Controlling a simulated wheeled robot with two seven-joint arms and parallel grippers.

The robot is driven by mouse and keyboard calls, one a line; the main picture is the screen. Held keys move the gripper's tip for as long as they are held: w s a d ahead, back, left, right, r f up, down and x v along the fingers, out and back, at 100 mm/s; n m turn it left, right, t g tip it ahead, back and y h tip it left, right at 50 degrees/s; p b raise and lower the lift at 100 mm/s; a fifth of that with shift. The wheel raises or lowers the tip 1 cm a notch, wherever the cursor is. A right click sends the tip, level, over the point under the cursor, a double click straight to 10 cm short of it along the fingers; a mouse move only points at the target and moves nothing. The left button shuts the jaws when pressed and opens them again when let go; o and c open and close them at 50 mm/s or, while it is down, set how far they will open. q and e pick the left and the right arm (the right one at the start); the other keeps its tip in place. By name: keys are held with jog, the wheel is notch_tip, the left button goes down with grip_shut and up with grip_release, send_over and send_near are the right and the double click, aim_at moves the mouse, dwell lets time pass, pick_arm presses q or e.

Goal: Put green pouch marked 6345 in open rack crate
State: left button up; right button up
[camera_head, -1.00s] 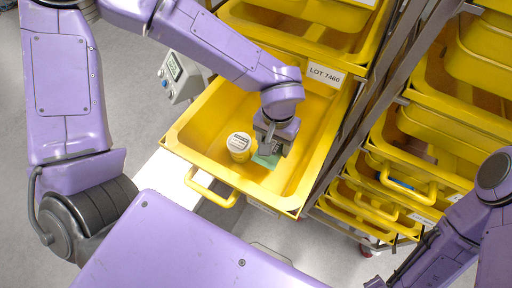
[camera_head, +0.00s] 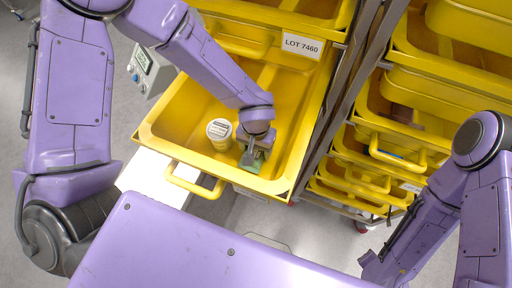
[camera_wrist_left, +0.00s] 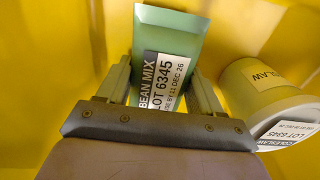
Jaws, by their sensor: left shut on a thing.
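The green pouch (camera_wrist_left: 172,32) reads BEAN MIX, LOT 6345 in the left wrist view. My left gripper (camera_wrist_left: 163,92) is shut on it, with one finger on each side. In the head view my left gripper (camera_head: 257,150) and the pouch (camera_head: 254,160) are inside the pulled-out yellow rack crate (camera_head: 160,120), near its front right corner. I cannot tell whether the pouch touches the crate floor. My right arm shows at the right, but its fingers are not visible.
A LOT 7460 label (camera_head: 302,46) is on the rack behind. More yellow crates (camera_head: 400,160) fill the rack to the right.

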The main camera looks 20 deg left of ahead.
pick_arm(q)
jog(key=o, duration=1.5)
jog(key=shift+f, duration=0.15)
notch_tip(320, 180, up, 12)
jog(key=shift+r+p, duration=0.2)
jog(key=shift+p, duration=0.3)
